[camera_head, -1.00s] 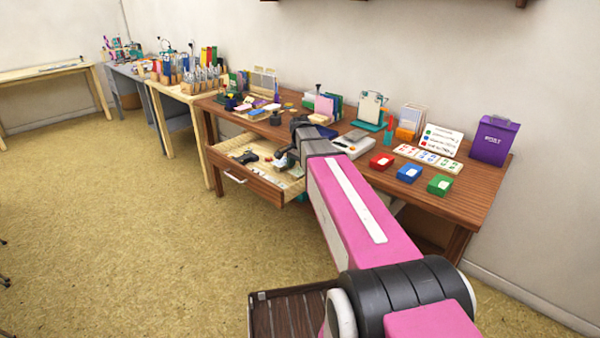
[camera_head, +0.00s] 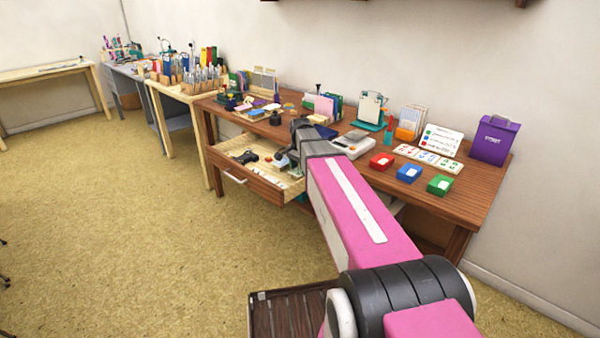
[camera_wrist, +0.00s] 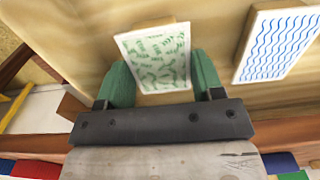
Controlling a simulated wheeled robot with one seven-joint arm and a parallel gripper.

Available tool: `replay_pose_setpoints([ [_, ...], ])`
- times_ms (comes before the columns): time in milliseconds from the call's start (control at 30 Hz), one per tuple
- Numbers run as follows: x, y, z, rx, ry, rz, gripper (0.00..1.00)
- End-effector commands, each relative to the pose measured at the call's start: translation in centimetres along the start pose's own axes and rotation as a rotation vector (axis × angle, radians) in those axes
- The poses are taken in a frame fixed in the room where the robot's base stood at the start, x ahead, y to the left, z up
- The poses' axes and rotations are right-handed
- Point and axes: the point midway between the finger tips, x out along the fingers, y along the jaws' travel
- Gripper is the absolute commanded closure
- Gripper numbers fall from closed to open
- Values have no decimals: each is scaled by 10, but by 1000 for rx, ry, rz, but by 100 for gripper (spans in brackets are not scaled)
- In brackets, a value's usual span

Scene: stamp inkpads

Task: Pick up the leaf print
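The leaf print (camera_wrist: 155,60), a pale card with green leaf shapes, shows in the wrist view just beyond and between my fingertips. My gripper (camera_wrist: 160,72) has two green fingers set apart, one near each side edge of the card. They look open; contact with the card is not clear. In the head view my gripper (camera_head: 285,160) is over the open drawer (camera_head: 262,186) of the brown table, and the leaf print cannot be made out there, partly hidden by my arm.
A card with blue wavy lines (camera_wrist: 277,43) lies to the right of the leaf print. A dark object (camera_head: 246,157) lies in the drawer's left part. Red (camera_head: 382,161), blue (camera_head: 409,173) and green (camera_head: 440,185) inkpads stand on the tabletop.

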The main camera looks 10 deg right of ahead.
Motion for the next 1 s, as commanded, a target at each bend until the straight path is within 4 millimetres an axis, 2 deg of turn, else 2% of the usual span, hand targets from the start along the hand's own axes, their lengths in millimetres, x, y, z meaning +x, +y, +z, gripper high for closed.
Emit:
replay_pose_setpoints([
  [67, 0, 0, 0, 0, 0, 0, 61],
  [567, -5, 0, 0, 0, 0, 0, 62],
  [733, -21, 0, 0, 0, 1, -1, 62],
  [867, -43, 0, 0, 0, 1, -2, 62],
  [900, -50, 0, 2, -1, 1, -2, 62],
  [1000, -63, -3, 30, -4, 1, -1, 62],
])
